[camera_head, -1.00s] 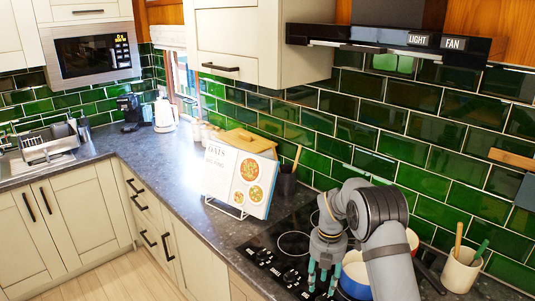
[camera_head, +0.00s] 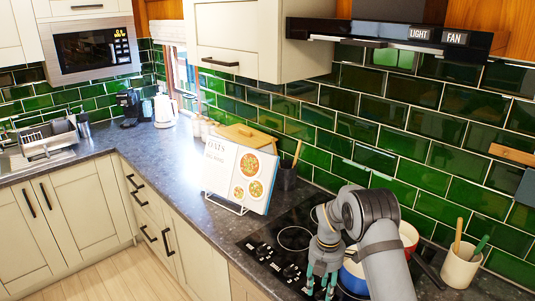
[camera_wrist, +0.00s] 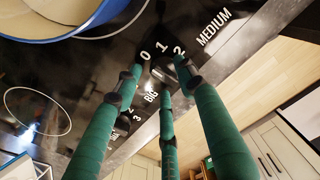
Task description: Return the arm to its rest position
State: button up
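My arm (camera_head: 385,250) reaches over the black hob at the lower right in the head view. My gripper (camera_head: 320,289) points down at the hob's front edge, beside the blue pot (camera_head: 352,284). In the wrist view my gripper (camera_wrist: 162,78) has three green fingers, spread apart with nothing held between them. A dark control knob (camera_wrist: 163,73) marked 0, 1, 2 shows close to the fingertips. I cannot tell whether they touch it. The blue pot (camera_wrist: 60,20) fills the upper left there.
A red pot (camera_head: 408,236) stands behind my arm. An open recipe book (camera_head: 242,175) on a stand is left of the hob (camera_head: 295,238). A utensil crock (camera_head: 461,268) is at the right, and the range hood (camera_head: 390,38) is above. The left counter (camera_head: 165,150) has free room.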

jog(key=m, duration=0.5)
jog(key=shift+m, duration=0.3)
jog(key=m, duration=0.5)
jog(key=shift+s+d+r, duration=0.1)
jog(key=shift+d, duration=0.1)
jog(key=m+p, duration=0.1)
jog(key=m, duration=0.4)
jog(key=shift+d+r+p, duration=0.1)
jog(key=shift+p, duration=0.25)
jog(key=m+p, duration=0.2)
jog(key=m, duration=0.3)
jog(key=shift+s+d, duration=0.1)
